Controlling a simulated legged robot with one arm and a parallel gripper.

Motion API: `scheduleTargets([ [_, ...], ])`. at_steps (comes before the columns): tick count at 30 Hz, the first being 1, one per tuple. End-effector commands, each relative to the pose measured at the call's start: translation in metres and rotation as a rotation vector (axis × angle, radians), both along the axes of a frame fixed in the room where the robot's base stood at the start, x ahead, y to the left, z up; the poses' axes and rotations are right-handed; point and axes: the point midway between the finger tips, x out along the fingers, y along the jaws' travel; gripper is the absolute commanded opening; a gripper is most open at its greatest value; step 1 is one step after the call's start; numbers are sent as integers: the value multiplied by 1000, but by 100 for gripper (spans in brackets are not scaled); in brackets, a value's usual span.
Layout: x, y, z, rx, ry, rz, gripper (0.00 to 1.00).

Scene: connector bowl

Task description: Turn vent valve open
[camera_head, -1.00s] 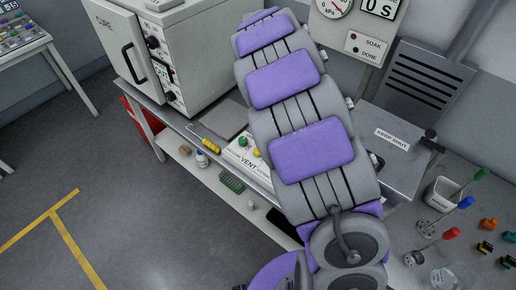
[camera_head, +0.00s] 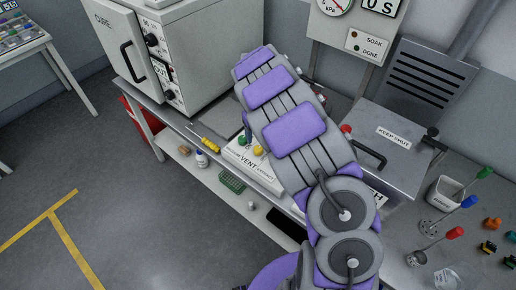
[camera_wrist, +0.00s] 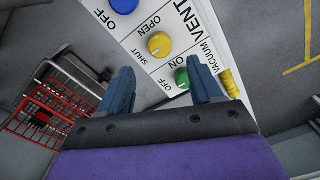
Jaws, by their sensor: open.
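The valve panel, a white box lettered VENT (camera_head: 236,157), stands on the bench in the head view, with a yellow knob (camera_head: 257,151) and a green knob (camera_head: 242,141) on top. In the wrist view the yellow knob (camera_wrist: 160,45) sits between the words SHUT and OPEN. I cannot tell its exact setting. My gripper (camera_wrist: 163,84) is open and empty. Its two blue fingers point at the panel (camera_wrist: 205,30), apart from the yellow knob, which shows beyond and between the tips. The green knob (camera_wrist: 182,78) lies close to the right finger. In the head view my arm hides most of the gripper.
In the wrist view a blue knob (camera_wrist: 124,5) is at the top edge. A yellow-handled screwdriver (camera_head: 208,141) lies left of the panel. The CURE oven (camera_head: 205,50) stands behind it. A KEEP SHUT lidded box (camera_head: 392,155) and a rinse cup (camera_head: 444,192) are on the right.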

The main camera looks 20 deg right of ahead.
Motion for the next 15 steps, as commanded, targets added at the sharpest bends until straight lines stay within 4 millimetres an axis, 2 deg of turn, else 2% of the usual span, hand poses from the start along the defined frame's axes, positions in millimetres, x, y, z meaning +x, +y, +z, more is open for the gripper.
scheduleTargets([
  [1,0,0,-13,2,2,-1,65],
  [6,-1,0,-45,2,3,0,65],
  [15,0,0,-79,1,-1,1,65],
])
